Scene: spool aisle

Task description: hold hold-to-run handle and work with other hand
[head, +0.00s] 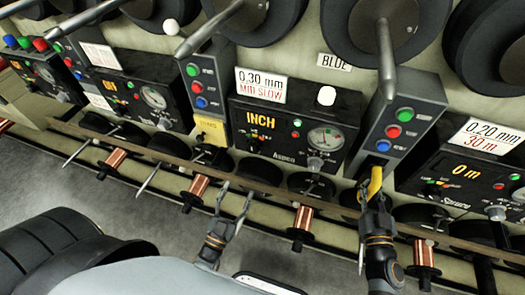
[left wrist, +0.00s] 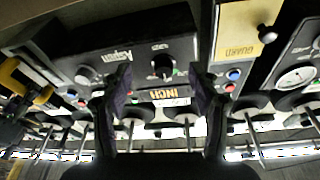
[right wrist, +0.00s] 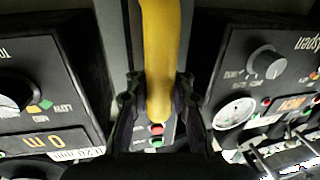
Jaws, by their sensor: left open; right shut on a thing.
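The yellow handle (head: 375,182) hangs below the grey button post (head: 403,112) right of the centre control box. My right gripper (head: 373,197) is shut on it. In the right wrist view the yellow handle (right wrist: 159,50) runs between the fingers of the right gripper (right wrist: 158,95). The centre box (head: 240,118) shows INCH and has a gauge (head: 325,138) and a knob (head: 315,163). My left gripper (head: 235,193) is open and empty, in front of and below this box. In the left wrist view the knob (left wrist: 163,66) appears between the open fingers of the left gripper (left wrist: 160,82).
A white card (head: 261,84) reads 0.30 mm MID SLOW. A yellow GUARD piece (left wrist: 240,38) is beside the box. Copper spools (head: 300,222) on rods and a long rail (head: 270,188) lie below the boxes. Another box (head: 465,170) at right shows 0 m. Large dark reels hang above.

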